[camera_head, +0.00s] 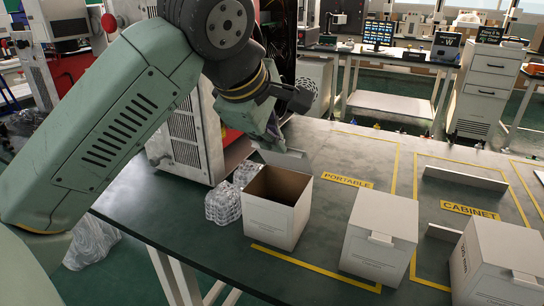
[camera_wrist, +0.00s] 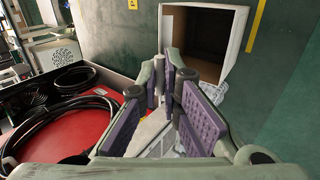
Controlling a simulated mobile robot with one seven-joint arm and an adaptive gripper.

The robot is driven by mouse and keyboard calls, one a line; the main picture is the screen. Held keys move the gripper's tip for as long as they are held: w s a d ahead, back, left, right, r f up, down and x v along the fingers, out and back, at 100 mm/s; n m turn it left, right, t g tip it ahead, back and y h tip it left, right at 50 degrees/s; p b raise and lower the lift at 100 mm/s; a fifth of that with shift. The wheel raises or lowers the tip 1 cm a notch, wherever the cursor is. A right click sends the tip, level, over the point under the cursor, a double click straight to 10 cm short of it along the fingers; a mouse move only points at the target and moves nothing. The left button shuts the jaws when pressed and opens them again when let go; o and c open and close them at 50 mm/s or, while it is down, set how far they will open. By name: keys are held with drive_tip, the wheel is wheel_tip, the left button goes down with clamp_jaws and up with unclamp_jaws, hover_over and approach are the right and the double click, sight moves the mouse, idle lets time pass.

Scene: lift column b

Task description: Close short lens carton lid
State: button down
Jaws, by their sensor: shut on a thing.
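The short lens carton (camera_head: 272,222) is the white box on the dark table, upright with its brown inside showing. In the wrist view its open mouth (camera_wrist: 205,42) is beyond my fingers. A pale lid panel (camera_head: 287,159) is raised behind the carton's far side; its join to the box cannot be seen clearly. My gripper (camera_head: 273,133) is above and behind the carton, at the lid panel. In the wrist view the purple-padded fingers (camera_wrist: 170,88) are shut on a pale panel (camera_wrist: 150,135), which seems to be the lid; the contact is partly hidden.
Two closed white cartons (camera_head: 379,242) (camera_head: 499,266) stand to the right. Clear plastic packing (camera_head: 224,203) lies left of the open carton. White upright panels (camera_head: 465,178) stand beyond the CABINET label. A red tray with black cables (camera_wrist: 72,110) is near my gripper. The PORTABLE area (camera_head: 350,160) is mostly clear.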

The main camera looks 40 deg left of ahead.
sight(266, 200)
drive_tip(key=s+f+t+b, duration=0.1)
drive_tip(key=f+t+b, duration=0.2)
drive_tip(key=b, duration=0.4)
drive_tip(key=s+d+f+t+y+b, duration=0.1)
drive_tip(key=s+f+t+b, duration=0.1)
drive_tip(key=b, duration=0.6)
drive_tip(key=s+f+t+y+b, duration=0.1)
drive_tip(key=s+f+t+b, duration=0.1)
drive_tip(key=f+t+b, duration=0.2)
drive_tip(key=shift+s+d+f+b, duration=0.15)
drive_tip(key=shift+f+b, duration=0.5)
drive_tip(key=shift+b, duration=0.5)
drive_tip(key=shift+s+d+f+b, duration=0.1)
drive_tip(key=shift+f+b, duration=0.55)
drive_tip(key=shift+b, duration=0.45)
drive_tip(key=shift+r, duration=0.2)
drive_tip(key=c, duration=1.7)
unclamp_jaws()
drive_tip(key=shift+a, duration=0.1)
